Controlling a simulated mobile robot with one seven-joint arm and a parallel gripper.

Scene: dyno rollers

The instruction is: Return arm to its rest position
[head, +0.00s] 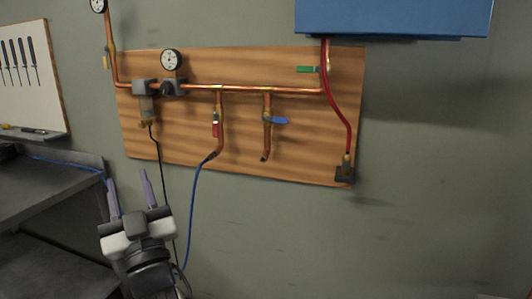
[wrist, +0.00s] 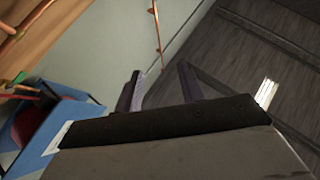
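My gripper (head: 130,190) is in the lower left of the head view, in front of the wall and below the wooden board. Its two purple-grey fingers point up and stand apart with nothing between them. In the wrist view the fingers of my gripper (wrist: 160,90) also stand apart and empty. Part of my arm shows below the gripper in the head view, and the rest is cut off by the lower edge.
A wooden board (head: 300,145) carries copper pipes (head: 240,89), gauges and valves. A blue hose (head: 191,205) hangs near my gripper. A grey bench (head: 50,185) stands at the left. A blue box (head: 400,15) is high on the wall. The wall at right is clear.

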